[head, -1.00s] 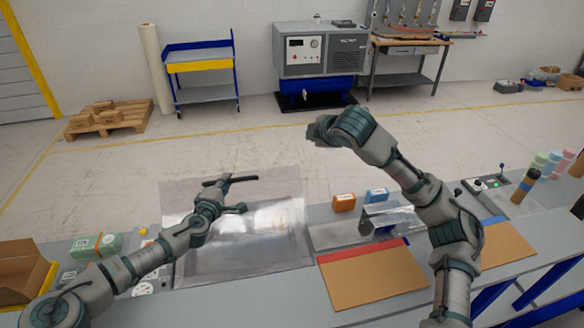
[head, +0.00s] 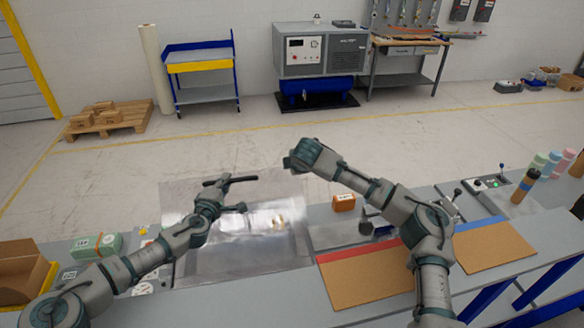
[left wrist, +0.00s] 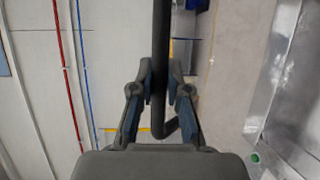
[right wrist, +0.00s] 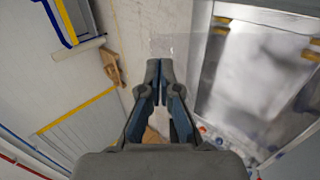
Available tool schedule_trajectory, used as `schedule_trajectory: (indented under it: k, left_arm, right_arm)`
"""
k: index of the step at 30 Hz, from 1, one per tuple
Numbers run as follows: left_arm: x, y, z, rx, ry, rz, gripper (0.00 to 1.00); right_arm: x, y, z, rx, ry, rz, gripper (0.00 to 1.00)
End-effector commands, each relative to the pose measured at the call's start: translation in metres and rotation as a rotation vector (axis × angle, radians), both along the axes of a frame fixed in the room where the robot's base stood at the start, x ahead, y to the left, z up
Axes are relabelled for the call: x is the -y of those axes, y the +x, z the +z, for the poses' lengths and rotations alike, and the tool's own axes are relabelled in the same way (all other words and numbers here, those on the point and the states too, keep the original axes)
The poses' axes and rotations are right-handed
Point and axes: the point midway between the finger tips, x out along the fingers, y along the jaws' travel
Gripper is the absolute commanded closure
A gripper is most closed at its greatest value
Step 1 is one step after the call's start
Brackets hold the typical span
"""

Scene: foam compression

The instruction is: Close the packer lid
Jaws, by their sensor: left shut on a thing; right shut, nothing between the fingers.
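The packer lid (head: 180,192) is a shiny, see-through panel raised over the metal packer at the left of the bench in the head view. A dark bar handle (head: 245,179) runs along its far top edge. My left gripper (head: 229,196) is at this handle. In the left wrist view it is shut on the dark handle bar (left wrist: 163,50), which runs between its fingers (left wrist: 161,82). My right gripper (head: 297,160) is shut and empty, in the air right of the handle. Its closed fingers (right wrist: 160,72) show in the right wrist view, beside a shiny metal surface (right wrist: 255,75).
An orange block (head: 344,202) stands right of the packer. A brown board with a red edge (head: 365,277) lies in front. A green pack (head: 96,245) and a cardboard box (head: 22,268) are at the left.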

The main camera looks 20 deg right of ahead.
Motion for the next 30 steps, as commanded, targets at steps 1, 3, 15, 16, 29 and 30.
schedule_trajectory:
  k: [1,3,15,16,29,30]
  left_arm:
    - [0.003,-0.001,0.009,0.012,-0.005,-0.006,1.0]
    - [0.003,-0.001,0.009,0.012,-0.005,-0.006,1.0]
    - [0.003,-0.001,0.009,0.012,-0.005,-0.007,1.0]
    - [0.003,-0.001,0.009,0.012,-0.005,-0.007,1.0]
    - [0.003,-0.003,0.008,0.011,-0.005,-0.012,1.0]
    - [0.003,-0.003,0.008,0.011,-0.005,-0.012,1.0]
  right_arm:
    - [0.0,0.004,-0.003,0.0,0.0,0.0,1.0]
    - [0.001,0.008,-0.007,0.0,0.0,0.0,1.0]
    - [0.002,0.012,-0.011,0.001,0.001,0.001,1.0]
    - [0.002,0.012,-0.011,0.001,0.001,0.001,1.0]
    - [0.006,0.028,-0.03,-0.004,-0.006,-0.004,1.0]
    - [0.006,0.027,-0.031,-0.004,-0.007,-0.005,1.0]
